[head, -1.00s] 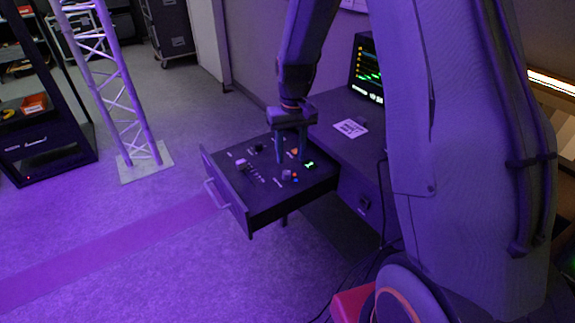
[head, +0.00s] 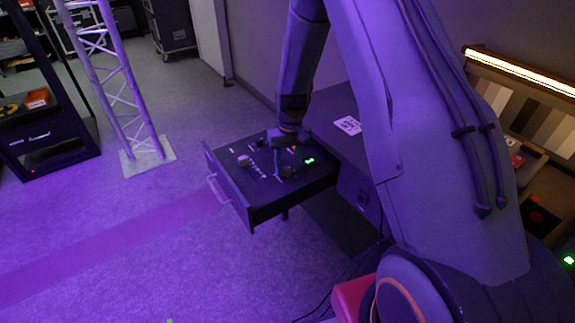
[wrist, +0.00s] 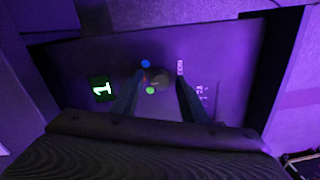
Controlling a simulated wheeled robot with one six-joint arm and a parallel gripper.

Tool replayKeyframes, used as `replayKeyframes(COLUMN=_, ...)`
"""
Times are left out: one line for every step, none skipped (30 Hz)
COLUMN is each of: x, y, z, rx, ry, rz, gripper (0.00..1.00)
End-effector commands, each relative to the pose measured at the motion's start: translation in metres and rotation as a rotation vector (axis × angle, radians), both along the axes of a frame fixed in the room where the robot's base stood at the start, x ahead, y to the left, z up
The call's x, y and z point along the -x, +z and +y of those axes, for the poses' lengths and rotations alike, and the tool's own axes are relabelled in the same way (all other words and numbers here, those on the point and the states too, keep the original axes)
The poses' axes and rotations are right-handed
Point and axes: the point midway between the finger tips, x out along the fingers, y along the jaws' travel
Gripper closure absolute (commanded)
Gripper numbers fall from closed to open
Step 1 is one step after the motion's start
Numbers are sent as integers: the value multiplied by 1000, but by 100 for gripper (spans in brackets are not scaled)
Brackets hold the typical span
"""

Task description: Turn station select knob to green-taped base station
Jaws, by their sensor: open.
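The station select knob (wrist: 160,79), a small dark round knob, sits on the dark panel of the pulled-out drawer (head: 228,190). Beside it in the wrist view are a blue dot (wrist: 146,63) and a green dot (wrist: 150,90); a small reddish mark lies between them. A lit display (wrist: 102,89) reads "1"; it glows green in the head view (head: 309,160). My gripper (wrist: 160,84) is open, one finger on each side of the knob; contact cannot be told. In the head view my gripper (head: 284,163) hangs over the panel and hides the knob.
Other small controls (head: 244,160) stand on the panel's left part. The cabinet top (head: 330,112) behind carries a white label (head: 348,125). A truss tower (head: 125,90) stands at the left. The floor in front of the drawer is clear.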

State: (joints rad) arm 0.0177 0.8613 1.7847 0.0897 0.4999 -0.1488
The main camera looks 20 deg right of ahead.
Motion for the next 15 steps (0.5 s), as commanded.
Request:
replayKeyframes(x=0, y=-1, z=0, rx=0, ry=0, rz=0, gripper=59)
replayKeyframes(x=0, y=-1, z=0, rx=0, ry=0, rz=0, gripper=59)
replayKeyframes(x=0, y=-1, z=0, rx=0, ry=0, rz=0, gripper=59)
replayKeyframes(x=0, y=-1, z=0, rx=0, ry=0, rz=0, gripper=59)
replayKeyframes(x=0, y=-1, z=0, rx=0, ry=0, rz=0, gripper=59)
replayKeyframes(x=0, y=-1, z=0, rx=0, ry=0, rz=0, gripper=59)
replayKeyframes(x=0, y=-1, z=0, rx=0, ry=0, rz=0, gripper=59)
replayKeyframes(x=0, y=-1, z=0, rx=0, ry=0, rz=0, gripper=62)
replayKeyframes(x=0, y=-1, z=0, rx=0, ry=0, rz=0, gripper=69)
replayKeyframes(x=0, y=-1, z=0, rx=0, ry=0, rz=0, gripper=74)
replayKeyframes(x=0, y=-1, z=0, rx=0, ry=0, rz=0, gripper=79)
replayKeyframes(x=0, y=-1, z=0, rx=0, ry=0, rz=0, gripper=86)
replayKeyframes(x=0, y=-1, z=0, rx=0, ry=0, rz=0, gripper=91)
replayKeyframes(x=0, y=-1, z=0, rx=0, ry=0, rz=0, gripper=96)
replayKeyframes(x=0, y=-1, z=0, rx=0, ry=0, rz=0, gripper=100)
